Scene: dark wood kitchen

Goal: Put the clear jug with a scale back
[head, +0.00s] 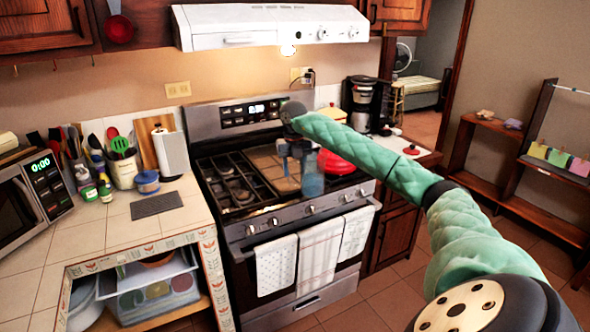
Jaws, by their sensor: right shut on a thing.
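The clear jug (313,178) shows as a small bluish see-through shape in front of the stove top. My right arm reaches in from the right. Its gripper (298,152) hangs down from the arm's end and is shut on the jug at its upper part. The jug looks upright and appears over the front part of the stove; I cannot tell whether it touches anything beneath. The scale on the jug is too small to make out. My left gripper is out of view.
The stove (240,208) has burner grates and a red pot (337,163) just right of the jug. A coffee maker (361,98) stands on the right counter. The tiled left counter (105,230) holds a microwave (30,200) and utensils, with bare room at its front. A white hood (270,26) hangs above.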

